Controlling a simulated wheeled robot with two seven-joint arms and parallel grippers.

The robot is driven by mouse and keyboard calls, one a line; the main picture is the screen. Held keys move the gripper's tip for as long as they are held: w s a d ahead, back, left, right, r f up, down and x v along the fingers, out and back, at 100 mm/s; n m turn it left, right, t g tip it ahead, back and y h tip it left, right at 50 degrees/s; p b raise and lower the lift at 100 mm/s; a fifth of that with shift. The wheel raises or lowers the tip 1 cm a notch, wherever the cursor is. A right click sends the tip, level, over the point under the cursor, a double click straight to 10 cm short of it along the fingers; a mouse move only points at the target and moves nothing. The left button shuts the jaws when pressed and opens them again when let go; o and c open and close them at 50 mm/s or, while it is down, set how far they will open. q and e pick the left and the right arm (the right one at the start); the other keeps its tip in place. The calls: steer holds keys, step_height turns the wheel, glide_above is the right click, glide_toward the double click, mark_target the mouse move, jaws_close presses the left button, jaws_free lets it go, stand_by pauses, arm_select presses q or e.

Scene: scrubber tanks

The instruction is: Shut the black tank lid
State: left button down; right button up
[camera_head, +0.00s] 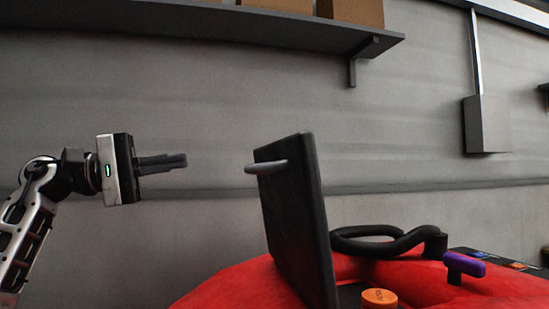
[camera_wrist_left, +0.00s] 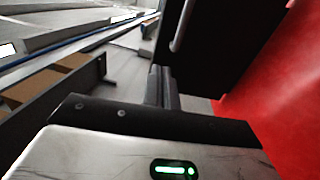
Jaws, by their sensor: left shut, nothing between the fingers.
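The black tank lid (camera_head: 297,215) stands raised, nearly upright and slightly tilted, on the red scrubber body (camera_head: 240,287) in the head view. A grey handle (camera_head: 267,167) sticks out from its left face near the top. My left gripper (camera_head: 184,161) is to the left of the lid, at about the height of the handle, with its fingers shut and empty. A gap shows between the fingertips and the lid. In the left wrist view the lid (camera_wrist_left: 225,45) fills the upper middle beyond the fingers (camera_wrist_left: 163,88), with its handle (camera_wrist_left: 181,28) near its left edge. My right gripper is not in view.
An orange cap (camera_head: 379,298), a purple knob (camera_head: 464,264) and a black looped handlebar (camera_head: 390,243) are on the scrubber, right of the lid. A wall shelf (camera_head: 230,25) with cardboard boxes (camera_head: 355,11) runs above. A grey box (camera_head: 486,124) is on the wall at right.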

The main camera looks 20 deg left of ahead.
arm_select(q)
steer(key=p, duration=0.5)
glide_toward(267, 145)
steer(key=x, duration=0.6)
steer(key=shift+r, duration=0.1)
steer(key=shift+w+d, duration=0.15)
steer(key=shift+d, duration=0.05)
steer(key=shift+w+d, duration=0.1)
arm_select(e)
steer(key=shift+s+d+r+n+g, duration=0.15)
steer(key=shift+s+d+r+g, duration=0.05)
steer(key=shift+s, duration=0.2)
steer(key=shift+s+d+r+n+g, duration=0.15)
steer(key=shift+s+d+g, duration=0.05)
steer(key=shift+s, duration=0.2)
